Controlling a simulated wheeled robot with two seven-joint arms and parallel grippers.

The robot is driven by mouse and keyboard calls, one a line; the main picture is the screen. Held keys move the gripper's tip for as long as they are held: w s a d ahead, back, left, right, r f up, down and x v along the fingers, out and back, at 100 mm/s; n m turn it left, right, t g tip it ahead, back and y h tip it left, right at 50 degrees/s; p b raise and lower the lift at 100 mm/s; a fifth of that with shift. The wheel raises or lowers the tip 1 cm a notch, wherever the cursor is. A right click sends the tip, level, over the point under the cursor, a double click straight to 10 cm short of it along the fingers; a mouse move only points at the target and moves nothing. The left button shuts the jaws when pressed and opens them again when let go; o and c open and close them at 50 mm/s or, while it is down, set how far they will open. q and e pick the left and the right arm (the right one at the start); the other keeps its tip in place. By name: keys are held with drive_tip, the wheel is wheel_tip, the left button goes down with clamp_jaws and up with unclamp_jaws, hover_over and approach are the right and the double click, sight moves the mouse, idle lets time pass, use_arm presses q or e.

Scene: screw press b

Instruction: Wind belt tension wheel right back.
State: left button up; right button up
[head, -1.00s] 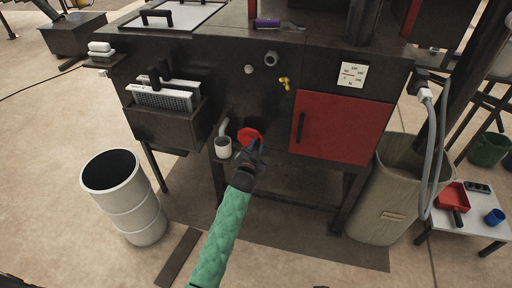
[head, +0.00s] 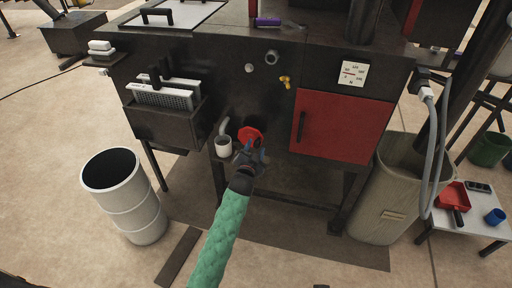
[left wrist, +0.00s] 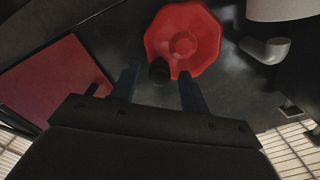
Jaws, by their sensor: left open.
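The red wheel (head: 250,136) sits low on the front of the dark machine, left of the red door. In the left wrist view the wheel (left wrist: 184,34) is an eight-sided red disc with a round hub and a short dark knob (left wrist: 159,70) at its edge nearest me. My left gripper (head: 250,156) is just in front of and below the wheel in the head view. In the left wrist view my left gripper (left wrist: 158,88) is open, with the dark knob between its two fingers. I cannot tell whether either finger touches it. My right gripper is not in view.
A grey cup (head: 223,145) under a bent pipe stands close left of the wheel. The red door (head: 343,127) is to the right. A white drum (head: 125,198) stands at left, a tan bin (head: 385,200) at right.

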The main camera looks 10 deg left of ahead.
use_arm(q)
drive_tip(key=s, duration=0.6)
drive_tip(key=shift+b, duration=0.35)
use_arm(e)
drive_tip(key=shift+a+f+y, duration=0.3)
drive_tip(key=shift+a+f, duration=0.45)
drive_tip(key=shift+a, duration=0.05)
use_arm(q)
drive_tip(key=shift+s+a, duration=0.1)
